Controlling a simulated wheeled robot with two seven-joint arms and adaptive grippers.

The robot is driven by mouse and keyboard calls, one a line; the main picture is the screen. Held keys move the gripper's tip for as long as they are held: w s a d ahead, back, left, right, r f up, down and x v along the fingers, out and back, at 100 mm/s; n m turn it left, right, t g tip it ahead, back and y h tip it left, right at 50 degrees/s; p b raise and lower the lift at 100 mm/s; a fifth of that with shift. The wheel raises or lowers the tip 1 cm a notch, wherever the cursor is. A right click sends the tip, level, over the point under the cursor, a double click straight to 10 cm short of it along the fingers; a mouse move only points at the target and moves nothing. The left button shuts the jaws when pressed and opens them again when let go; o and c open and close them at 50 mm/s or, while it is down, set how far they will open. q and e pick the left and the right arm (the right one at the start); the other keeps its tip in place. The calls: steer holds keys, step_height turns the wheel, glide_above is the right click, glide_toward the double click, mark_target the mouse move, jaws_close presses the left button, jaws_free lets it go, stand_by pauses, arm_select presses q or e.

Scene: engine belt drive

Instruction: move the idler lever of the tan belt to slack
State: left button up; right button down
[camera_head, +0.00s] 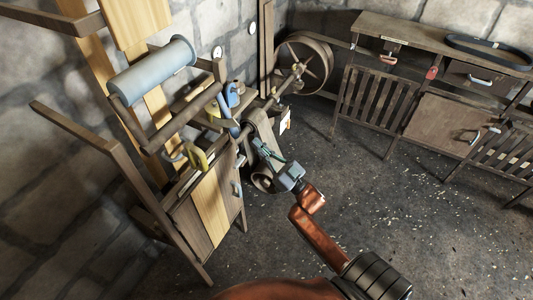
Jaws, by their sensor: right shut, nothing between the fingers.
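A yellow part (199,160) and a blue part (233,95) sit near the shaft at the frame's right side. I cannot tell which piece is the tan belt's idler lever, or its position. My left gripper is not in view.
A grey roller (151,70) lies across the upper frame. A large spoked wheel (304,62) stands at the back on a shaft. A wooden bench (400,28) at right carries a black belt loop (489,52). The dark floor (400,220) between is clear.

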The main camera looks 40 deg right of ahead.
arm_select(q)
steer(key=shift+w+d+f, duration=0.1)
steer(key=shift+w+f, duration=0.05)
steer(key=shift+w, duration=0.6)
arm_select(e)
steer(key=w+a, duration=0.1)
steer(key=w, duration=0.5)
steer(key=shift+w+a+r, duration=0.15)
steer(key=shift+w+a, duration=0.05)
steer(key=shift+w, duration=0.2)
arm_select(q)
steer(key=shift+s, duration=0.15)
